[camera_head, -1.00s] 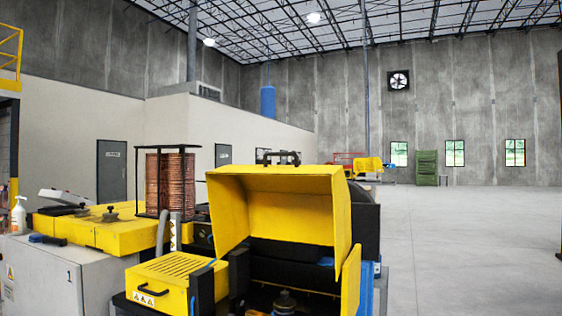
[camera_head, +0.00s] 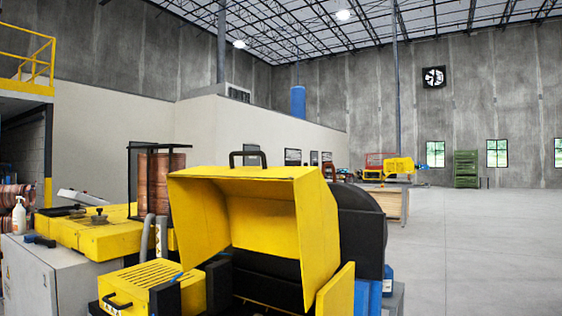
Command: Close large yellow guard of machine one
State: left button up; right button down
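The large yellow guard (camera_head: 265,215) of the machine stands raised and open in the lower middle of the head view. A black handle (camera_head: 248,157) sits on its top edge. Below it the dark inside of the machine (camera_head: 270,275) shows. A smaller yellow panel (camera_head: 336,291) stands at the opening's right side. A yellow slotted cover (camera_head: 150,283) with a black handle is at the lower left. Neither of my grippers shows in the view.
A grey cabinet (camera_head: 35,275) with a yellow top (camera_head: 85,232), a pump bottle (camera_head: 19,215) and a copper coil (camera_head: 163,183) stand at left. Open concrete floor (camera_head: 470,245) lies at right. A wooden-sided table (camera_head: 385,203) stands behind the machine.

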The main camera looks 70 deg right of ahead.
aim_at(290, 212)
jog(key=k+l, duration=0.2)
jog(key=l, duration=0.2)
jog(key=k+l, duration=0.2)
jog(key=l, duration=0.15)
jog(key=k+l, duration=0.25)
jog(key=l, duration=0.15)
jog(key=k+l, duration=0.2)
jog(key=l, duration=0.2)
jog(key=k+l, duration=0.2)
jog(key=l, duration=0.2)
